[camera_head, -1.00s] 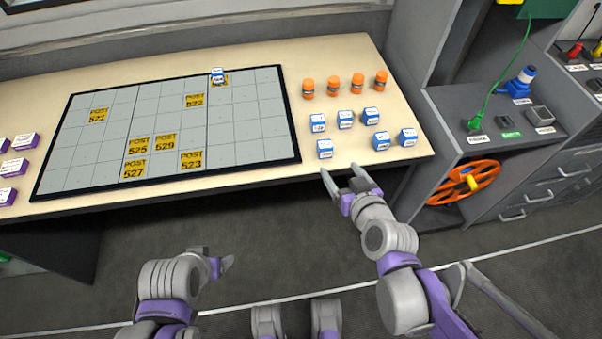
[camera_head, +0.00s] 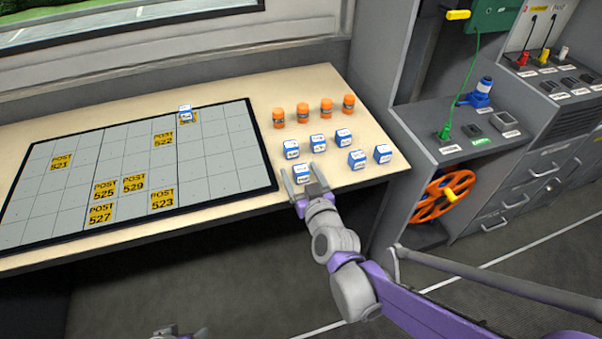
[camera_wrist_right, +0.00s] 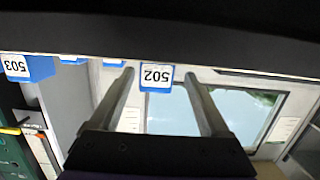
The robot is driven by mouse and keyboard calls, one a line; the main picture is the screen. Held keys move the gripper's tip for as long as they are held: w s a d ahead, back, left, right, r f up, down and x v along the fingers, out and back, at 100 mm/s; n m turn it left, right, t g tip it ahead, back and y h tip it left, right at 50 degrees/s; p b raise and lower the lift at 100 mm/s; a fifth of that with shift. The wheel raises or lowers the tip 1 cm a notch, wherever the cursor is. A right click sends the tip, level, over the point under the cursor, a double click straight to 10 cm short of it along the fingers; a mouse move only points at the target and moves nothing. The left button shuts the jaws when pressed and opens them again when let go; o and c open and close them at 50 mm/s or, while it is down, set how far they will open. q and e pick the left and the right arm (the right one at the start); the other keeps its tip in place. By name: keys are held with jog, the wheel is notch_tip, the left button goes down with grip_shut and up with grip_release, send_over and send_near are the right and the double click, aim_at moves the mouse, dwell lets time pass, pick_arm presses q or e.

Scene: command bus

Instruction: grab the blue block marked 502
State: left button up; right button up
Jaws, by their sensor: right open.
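The blue block marked 502 (camera_wrist_right: 156,77) has a white label and shows between the two fingers in the right wrist view. In the head view this blue and white block (camera_head: 302,174) sits near the table's front edge, right of the grid board. My right gripper (camera_head: 304,178) is open, with one finger on each side of the block. It also shows in the right wrist view (camera_wrist_right: 160,100). I cannot tell whether the fingers touch the block. My left gripper is not clearly visible; only a small part of my left arm shows at the bottom of the head view.
Several blue blocks, one of them (camera_head: 357,158) close by, stand behind and to the right. Block 503 (camera_wrist_right: 28,66) shows in the wrist view. Orange cylinders (camera_head: 303,112) stand farther back. The grid board (camera_head: 225,186) lies left. A grey cabinet (camera_head: 430,150) bounds the right side.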

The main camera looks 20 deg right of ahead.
jog(key=shift+w+d+f, duration=0.1)
jog(key=shift+w+f, duration=0.1)
jog(key=shift+w, duration=0.85)
jog(key=shift+w+d+f, duration=0.1)
jog(key=shift+w+f, duration=0.05)
jog(key=shift+w, duration=0.85)
grip_shut()
